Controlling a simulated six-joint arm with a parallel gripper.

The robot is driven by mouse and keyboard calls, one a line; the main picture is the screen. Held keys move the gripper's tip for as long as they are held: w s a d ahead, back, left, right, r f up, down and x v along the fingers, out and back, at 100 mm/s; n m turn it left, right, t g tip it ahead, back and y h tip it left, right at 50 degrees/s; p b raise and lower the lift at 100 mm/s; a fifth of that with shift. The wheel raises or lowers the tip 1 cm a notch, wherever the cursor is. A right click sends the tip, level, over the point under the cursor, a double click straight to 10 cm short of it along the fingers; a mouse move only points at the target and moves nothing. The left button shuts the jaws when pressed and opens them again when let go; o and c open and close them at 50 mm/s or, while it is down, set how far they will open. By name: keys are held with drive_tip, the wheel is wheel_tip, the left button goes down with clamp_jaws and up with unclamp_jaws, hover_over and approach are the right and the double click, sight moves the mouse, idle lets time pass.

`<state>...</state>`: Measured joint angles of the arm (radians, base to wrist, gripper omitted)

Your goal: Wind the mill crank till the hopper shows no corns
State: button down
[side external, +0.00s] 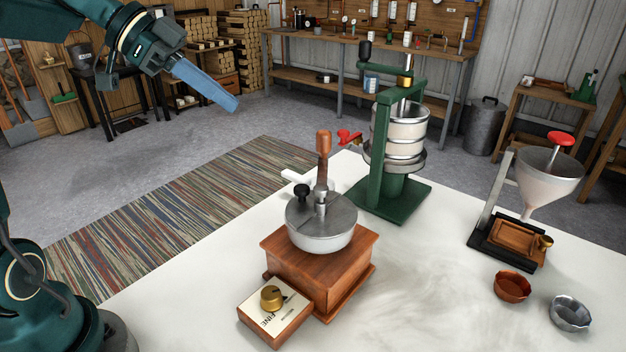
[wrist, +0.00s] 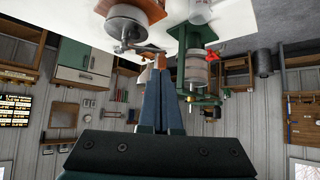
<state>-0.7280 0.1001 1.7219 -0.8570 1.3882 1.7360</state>
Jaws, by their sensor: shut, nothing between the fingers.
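The mill stands on the white table in the side view, with a square wooden body (side external: 320,268) and a round metal hopper (side external: 320,238) under a grey top. Its crank has an upright wooden handle (side external: 323,144) above the hopper. No corns show; I cannot see inside the hopper. My gripper (side external: 236,102) is shut and empty, high at upper left, well apart from the crank. In the wrist view, which looks upside down, my blue fingers (wrist: 161,75) lie together, with the mill's hopper (wrist: 127,25) beyond them at the top.
A green press (side external: 385,170) with a metal cylinder stands behind the mill. A funnel stand (side external: 548,175), a copper cup (side external: 512,286) and a steel cup (side external: 570,312) are at right. The table's front middle is clear.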

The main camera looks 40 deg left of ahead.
approach(323, 164)
wheel_tip(323, 164, down, 2)
drive_tip(key=w+a, duration=0.1)
drive_tip(key=shift+w+d, duration=1.1)
drive_tip(key=shift+w, duration=0.25)
drive_tip(key=shift+w+d+m+g+h, duration=0.15)
drive_tip(key=shift+w+m+g+h, duration=0.3)
drive_tip(key=shift+m, duration=0.35)
drive_tip(key=shift+w+d+m+g+h, duration=0.25)
drive_tip(key=shift+w+d+m+g, duration=0.25)
drive_tip(key=shift+w+d, duration=0.6)
drive_tip(key=w+d, duration=0.2)
drive_tip(key=d, duration=0.4)
